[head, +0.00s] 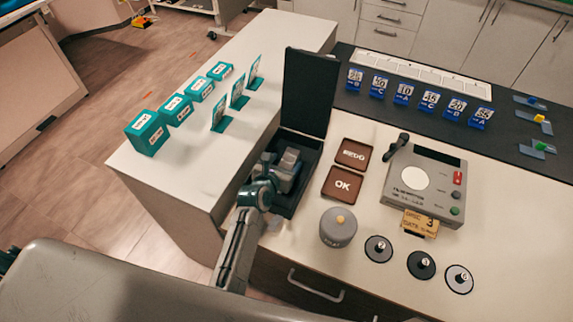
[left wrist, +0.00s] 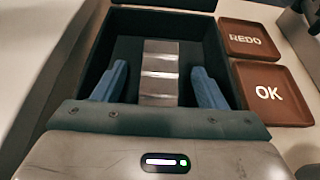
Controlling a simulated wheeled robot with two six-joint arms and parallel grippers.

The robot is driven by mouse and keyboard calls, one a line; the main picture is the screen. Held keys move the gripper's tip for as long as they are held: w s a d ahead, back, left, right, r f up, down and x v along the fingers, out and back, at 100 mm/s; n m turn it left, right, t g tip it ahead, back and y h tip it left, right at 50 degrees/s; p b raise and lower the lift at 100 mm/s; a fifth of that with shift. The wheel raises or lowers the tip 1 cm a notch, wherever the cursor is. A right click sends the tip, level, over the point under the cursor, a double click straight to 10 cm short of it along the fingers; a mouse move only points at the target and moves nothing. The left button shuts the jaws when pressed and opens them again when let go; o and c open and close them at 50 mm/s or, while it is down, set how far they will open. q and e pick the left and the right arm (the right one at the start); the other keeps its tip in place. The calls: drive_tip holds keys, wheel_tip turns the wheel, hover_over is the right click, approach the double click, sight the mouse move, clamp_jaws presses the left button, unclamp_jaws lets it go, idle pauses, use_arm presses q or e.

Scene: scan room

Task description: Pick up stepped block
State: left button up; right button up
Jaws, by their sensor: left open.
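The stepped block (left wrist: 160,72) is grey metal with several flat steps. It lies in a black open case (head: 297,203), and its top also shows in the head view (head: 289,158). My left gripper (left wrist: 159,80) is open over the case, pointing down into it. Its two blue fingers stand on either side of the block, with a dark gap between each finger and the block. My right gripper is in neither view.
The case's lid (head: 308,93) stands upright behind it. Brown REDO (head: 353,154) and OK (head: 342,184) trays sit close on the right. Teal boxes (head: 146,132) stand on the left counter.

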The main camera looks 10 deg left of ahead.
sight(290, 158)
use_arm(q)
drive_tip(key=x, duration=0.3)
drive_tip(key=shift+w+d+f+p, duration=0.1)
drive_tip(key=shift+w+f+p, duration=0.05)
drive_tip(key=shift+w+p, duration=0.15)
drive_tip(key=shift+s, duration=0.1)
drive_tip(key=shift+c, duration=0.6)
drive_tip(key=c, duration=1.1)
drive_tip(key=shift+c, duration=0.7)
drive_tip(key=shift+r, duration=0.2)
